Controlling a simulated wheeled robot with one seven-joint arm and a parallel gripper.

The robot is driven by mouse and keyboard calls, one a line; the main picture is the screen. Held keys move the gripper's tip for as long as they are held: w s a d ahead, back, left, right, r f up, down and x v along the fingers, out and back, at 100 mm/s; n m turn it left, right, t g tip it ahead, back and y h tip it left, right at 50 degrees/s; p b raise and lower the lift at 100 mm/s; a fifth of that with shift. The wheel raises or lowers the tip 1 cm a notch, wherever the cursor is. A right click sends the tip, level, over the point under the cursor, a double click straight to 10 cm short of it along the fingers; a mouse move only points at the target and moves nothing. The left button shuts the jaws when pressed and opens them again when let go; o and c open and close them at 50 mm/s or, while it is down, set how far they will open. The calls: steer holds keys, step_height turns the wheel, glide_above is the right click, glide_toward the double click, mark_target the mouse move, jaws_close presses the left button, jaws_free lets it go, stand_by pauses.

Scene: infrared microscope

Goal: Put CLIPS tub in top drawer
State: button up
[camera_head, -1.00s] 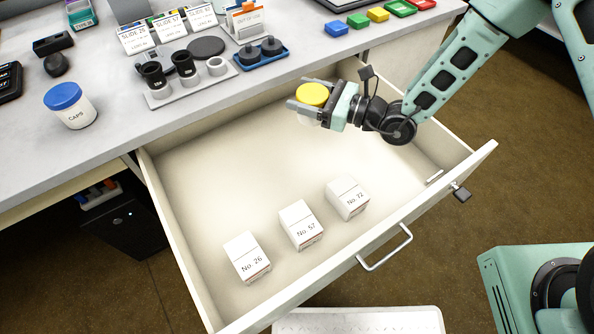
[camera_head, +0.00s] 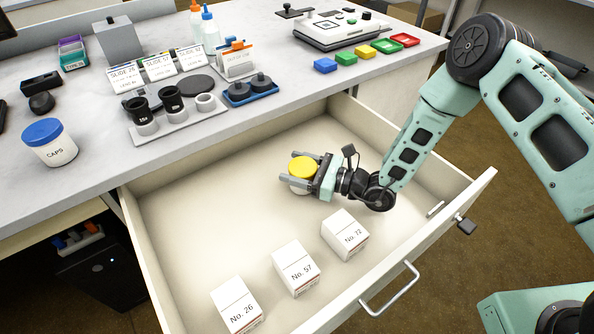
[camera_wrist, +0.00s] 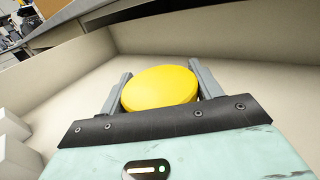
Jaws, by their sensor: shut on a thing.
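A small white tub with a yellow lid (camera_head: 301,168) is held upright between the fingers of my gripper (camera_head: 302,178). Its label is not readable here. The gripper is shut on the tub, inside the open top drawer (camera_head: 190,215), toward its back right part. The yellow lid also shows in the wrist view (camera_wrist: 160,88), between the two grey fingers, with the drawer walls around it. Whether the tub's base touches the drawer floor is hard to tell.
White boxes No. 26 (camera_head: 237,305), No. 57 (camera_head: 295,268) and No. 72 (camera_head: 345,234) stand along the drawer's front. The drawer's left and middle floor is clear. A CAPS tub (camera_head: 50,143) with a blue lid, eyepieces and slide boxes stand on the bench (camera_head: 95,185).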

steer(key=shift+f, duration=0.3)
steer(key=shift+f, duration=0.2)
steer(key=o, duration=1)
steer(key=shift+r, duration=0.1)
